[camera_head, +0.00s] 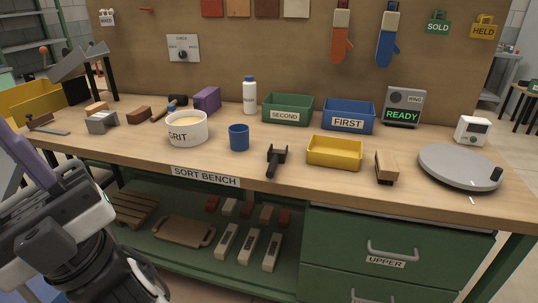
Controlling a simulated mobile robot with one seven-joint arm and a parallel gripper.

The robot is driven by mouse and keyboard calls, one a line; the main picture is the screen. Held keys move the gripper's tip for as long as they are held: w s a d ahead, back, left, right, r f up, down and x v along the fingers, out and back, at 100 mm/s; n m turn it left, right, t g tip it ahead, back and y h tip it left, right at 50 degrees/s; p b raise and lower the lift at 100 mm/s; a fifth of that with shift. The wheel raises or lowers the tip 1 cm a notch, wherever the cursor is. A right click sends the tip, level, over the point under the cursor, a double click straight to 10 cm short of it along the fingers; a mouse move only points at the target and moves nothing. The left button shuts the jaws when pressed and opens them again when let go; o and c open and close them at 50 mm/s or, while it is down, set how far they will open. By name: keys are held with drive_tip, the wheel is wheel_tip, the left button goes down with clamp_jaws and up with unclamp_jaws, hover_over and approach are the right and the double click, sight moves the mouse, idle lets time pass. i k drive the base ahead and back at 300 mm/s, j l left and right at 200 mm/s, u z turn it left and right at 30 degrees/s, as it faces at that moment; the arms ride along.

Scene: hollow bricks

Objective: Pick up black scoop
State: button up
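The black scoop (274,162) lies on the wooden bench top near its front edge, in the middle of the head view. Its handle points toward the front edge, and its wider end lies farther back. It stands apart from the blue cup (239,138) on its left and the yellow bin (334,154) on its right. Nothing covers it. Parts of my own arm fill the lower left corner, well to the left of the scoop. I cannot make out my gripper's fingers there.
A white tub marked GRIT (187,130) stands left of the blue cup. The green SECOND bin (288,109) and blue FIRST bin (348,115) stand behind. A tan block (386,168) and grey turntable (459,167) are to the right. Bare bench surrounds the scoop.

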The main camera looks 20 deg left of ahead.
sight(275, 156)
drive_tip(key=i+l+u, duration=0.35)
drive_tip(key=l, duration=0.25)
drive_tip(key=i+l+u, duration=0.15)
drive_tip(key=l, duration=0.2)
drive_tip(key=i+l+u, duration=0.15)
drive_tip(key=l, duration=0.25)
drive_tip(key=i, duration=0.05)
